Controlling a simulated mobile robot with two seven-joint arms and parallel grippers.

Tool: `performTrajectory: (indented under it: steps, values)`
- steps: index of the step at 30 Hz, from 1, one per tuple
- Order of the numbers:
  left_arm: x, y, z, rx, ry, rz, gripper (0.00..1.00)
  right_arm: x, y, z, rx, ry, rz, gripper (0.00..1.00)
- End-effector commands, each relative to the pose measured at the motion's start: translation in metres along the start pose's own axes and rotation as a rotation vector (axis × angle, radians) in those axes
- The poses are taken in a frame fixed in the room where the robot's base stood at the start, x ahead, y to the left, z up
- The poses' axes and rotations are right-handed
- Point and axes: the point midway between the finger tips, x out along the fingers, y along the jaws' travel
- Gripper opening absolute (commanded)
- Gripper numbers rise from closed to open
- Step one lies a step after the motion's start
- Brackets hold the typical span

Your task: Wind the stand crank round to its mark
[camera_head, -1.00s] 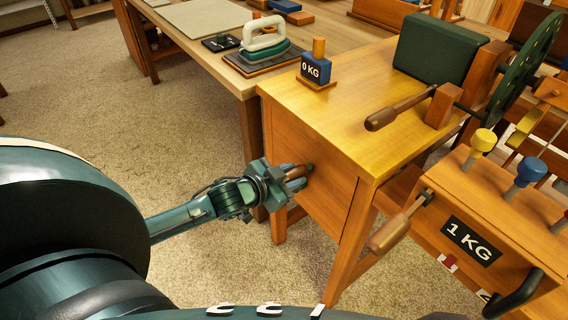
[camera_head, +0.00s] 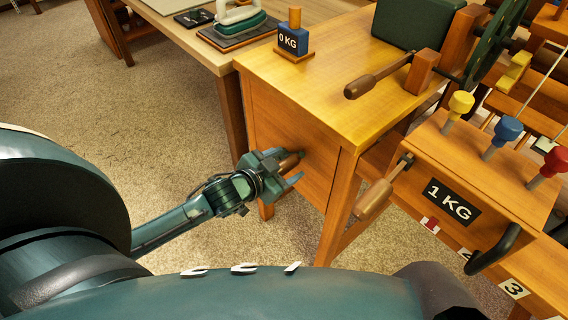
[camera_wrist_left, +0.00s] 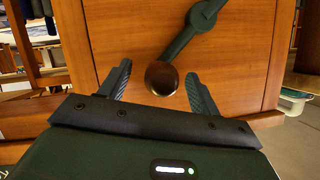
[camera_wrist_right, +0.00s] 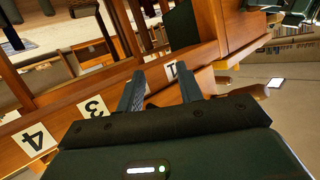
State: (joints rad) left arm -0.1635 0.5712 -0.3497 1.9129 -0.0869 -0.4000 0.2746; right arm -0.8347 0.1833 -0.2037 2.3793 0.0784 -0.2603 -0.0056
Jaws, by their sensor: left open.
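The stand crank shows in the left wrist view as a dark arm (camera_wrist_left: 194,34) on a wooden panel, with a round brown knob (camera_wrist_left: 161,78) at its lower-left end. My left gripper (camera_wrist_left: 157,88) is open, with one finger on each side of the knob and visible gaps to it. In the head view, my left gripper (camera_head: 293,169) is beside the stand's side panel, around the brown crank handle (camera_head: 291,160). The crank arm is largely hidden there, and I cannot make out its mark. My right gripper (camera_wrist_right: 161,90) is open, seen only in the right wrist view.
A wooden handle (camera_head: 375,78) lies over the stand top (camera_head: 310,85), near a blue 0 KG weight (camera_head: 293,40). Another handle (camera_head: 384,190) juts out beside the 1 KG box (camera_head: 480,185). Carpet (camera_head: 110,120) is clear at left.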

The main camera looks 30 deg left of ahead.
Motion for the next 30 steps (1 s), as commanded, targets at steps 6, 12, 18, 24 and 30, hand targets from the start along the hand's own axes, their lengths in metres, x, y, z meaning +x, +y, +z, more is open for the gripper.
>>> performTrajectory:
  steps: [6,12,18,24,30]
  values:
    - [-0.001,-0.001,-0.001,0.000,0.000,-0.001,0.63,0.001,0.001,0.001,0.001,-0.002,0.003,0.36]
    - [-0.018,-0.001,-0.003,-0.002,-0.003,0.000,0.63,-0.003,-0.001,-0.015,0.003,0.001,0.002,0.36]
    - [-0.039,-0.001,-0.003,-0.002,-0.002,0.000,0.63,-0.008,-0.003,-0.029,0.003,0.001,0.002,0.36]
    - [-0.059,-0.001,-0.003,-0.002,-0.002,-0.001,0.63,-0.012,-0.005,-0.043,0.004,0.001,0.002,0.36]
    - [-0.070,-0.001,-0.001,0.000,0.000,-0.001,0.63,-0.014,-0.005,-0.049,0.004,0.002,0.002,0.36]
